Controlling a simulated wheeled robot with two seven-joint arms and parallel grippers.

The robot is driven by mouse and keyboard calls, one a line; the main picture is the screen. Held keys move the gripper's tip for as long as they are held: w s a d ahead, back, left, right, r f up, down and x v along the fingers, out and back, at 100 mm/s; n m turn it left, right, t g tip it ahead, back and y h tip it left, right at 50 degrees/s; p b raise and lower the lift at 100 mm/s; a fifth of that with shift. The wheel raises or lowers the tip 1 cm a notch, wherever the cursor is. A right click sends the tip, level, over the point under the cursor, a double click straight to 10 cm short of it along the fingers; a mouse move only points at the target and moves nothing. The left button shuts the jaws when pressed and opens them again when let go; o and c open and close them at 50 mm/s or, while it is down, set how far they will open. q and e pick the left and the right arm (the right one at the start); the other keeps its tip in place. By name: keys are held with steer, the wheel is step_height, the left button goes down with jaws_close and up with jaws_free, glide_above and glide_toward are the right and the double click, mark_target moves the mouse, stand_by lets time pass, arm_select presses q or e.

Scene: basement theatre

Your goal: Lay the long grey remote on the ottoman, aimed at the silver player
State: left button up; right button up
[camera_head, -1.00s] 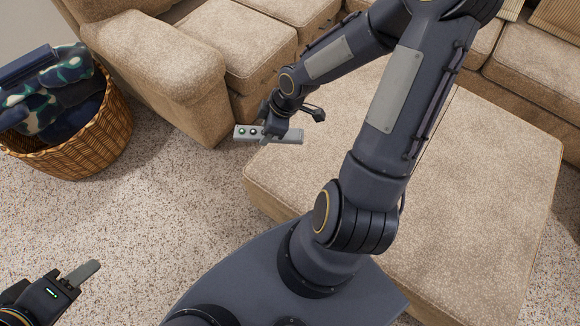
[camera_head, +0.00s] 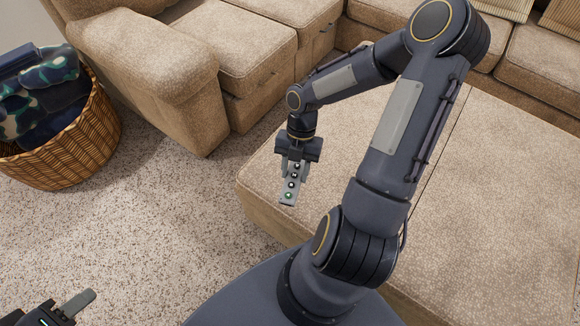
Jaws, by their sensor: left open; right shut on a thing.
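The long grey remote (camera_head: 291,187) is in my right gripper (camera_head: 293,166), which is shut on it. The remote points down the picture, its dark and green buttons facing the camera. It shows over the near left part of the beige ottoman (camera_head: 480,170); whether it touches the top I cannot tell. My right arm hides part of the ottoman. My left gripper (camera_head: 68,308) is at the bottom left corner, open and empty over the carpet, partly cut off by the frame. The silver player is not in view.
A wicker basket (camera_head: 75,150) with dark blue and camouflage cloths stands at the left. A beige sofa (camera_head: 165,70) runs along the back. Speckled carpet is clear between basket and ottoman. The ottoman's visible top is bare.

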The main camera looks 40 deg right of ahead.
steer(key=w+f, duration=0.1)
steer(key=w+d+b, duration=0.1)
steer(key=w+d+f, duration=0.1)
steer(key=w, duration=0.1)
steer(key=shift+d+f, duration=0.1)
steer(key=shift+f, duration=0.2)
steer(key=w+f, duration=0.1)
steer(key=w+d+f+b, duration=0.1)
steer(key=w+f+b, duration=0.1)
steer(key=f, duration=0.1)
steer(key=shift+d, duration=0.35)
steer(key=shift+w+d+f, duration=0.3)
steer(key=shift+w+f, duration=0.2)
steer(key=shift+f, duration=0.05)
steer(key=shift+w+d+f+b, duration=0.15)
steer(key=shift+f+b, duration=0.65)
steer(key=shift+f, duration=0.85)
steer(key=shift+f, duration=0.15)
steer(key=o, duration=1.1)
